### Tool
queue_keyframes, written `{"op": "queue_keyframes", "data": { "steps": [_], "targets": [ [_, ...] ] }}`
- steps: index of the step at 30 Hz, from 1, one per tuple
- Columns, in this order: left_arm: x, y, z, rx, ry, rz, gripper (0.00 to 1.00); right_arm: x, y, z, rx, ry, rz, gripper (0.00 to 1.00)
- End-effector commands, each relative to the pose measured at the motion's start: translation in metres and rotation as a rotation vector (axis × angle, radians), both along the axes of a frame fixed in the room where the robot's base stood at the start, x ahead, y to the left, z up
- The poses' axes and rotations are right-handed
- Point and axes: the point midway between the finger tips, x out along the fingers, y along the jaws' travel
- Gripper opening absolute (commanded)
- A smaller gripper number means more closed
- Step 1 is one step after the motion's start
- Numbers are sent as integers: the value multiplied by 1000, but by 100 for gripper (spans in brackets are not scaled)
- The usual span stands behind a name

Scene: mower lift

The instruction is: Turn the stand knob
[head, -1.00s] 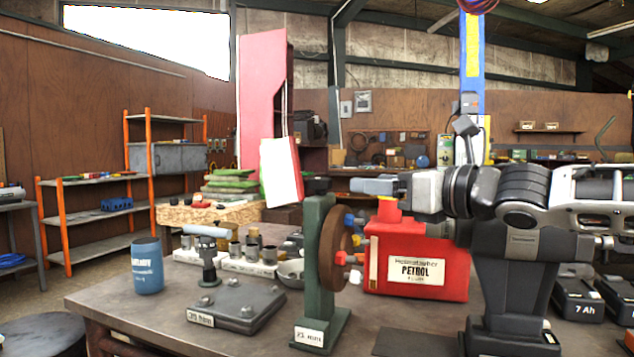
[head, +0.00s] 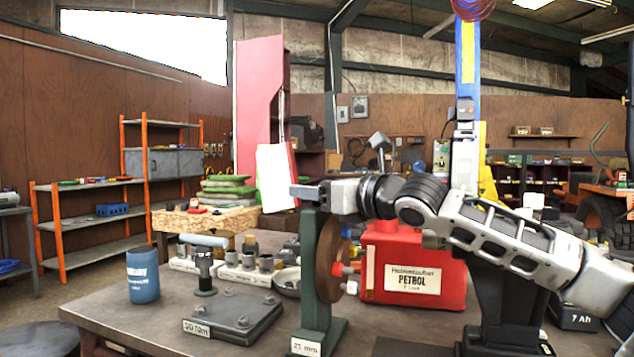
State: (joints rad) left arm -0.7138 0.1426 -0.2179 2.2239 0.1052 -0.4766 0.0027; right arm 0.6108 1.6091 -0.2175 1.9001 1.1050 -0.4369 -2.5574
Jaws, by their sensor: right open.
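A green stand (head: 312,265) with a small white label at its foot stands upright on the bench. A brown round disc (head: 328,258), seen nearly edge-on, is on its right side. Small red (head: 337,268) and white knob-like parts stick out to the disc's right; I cannot tell which is the stand knob. My right gripper (head: 308,192) is open, pointing left at the height of the stand's top. It overlaps the stand's top in the picture; I cannot tell whether they touch. Its fingertips are seen side-on and no held object shows. My left gripper is out of view.
A red petrol can (head: 400,265) stands right behind the disc. Left of the stand are a dark plate with bolts (head: 235,320), a T-handled tool (head: 204,262), a blue cup (head: 142,275) and trays of sockets. Bare bench top (head: 110,305) shows at the front left.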

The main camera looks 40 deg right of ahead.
Motion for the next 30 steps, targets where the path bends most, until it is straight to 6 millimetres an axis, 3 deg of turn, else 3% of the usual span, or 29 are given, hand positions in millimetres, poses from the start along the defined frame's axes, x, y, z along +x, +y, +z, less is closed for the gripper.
{"op": "queue_keyframes", "data": {
  "steps": [10, 11, 15, 30],
  "targets": [
    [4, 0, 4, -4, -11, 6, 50, 2, 0, 0, 0, 0, -1, 57],
    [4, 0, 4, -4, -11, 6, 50, 2, 0, 0, 0, 0, -1, 52],
    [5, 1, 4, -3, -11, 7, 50, 2, 0, 0, 0, 0, -1, 14],
    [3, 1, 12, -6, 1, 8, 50, 2, 1, 2, -3, 2, -63, 14]
  ]
}}
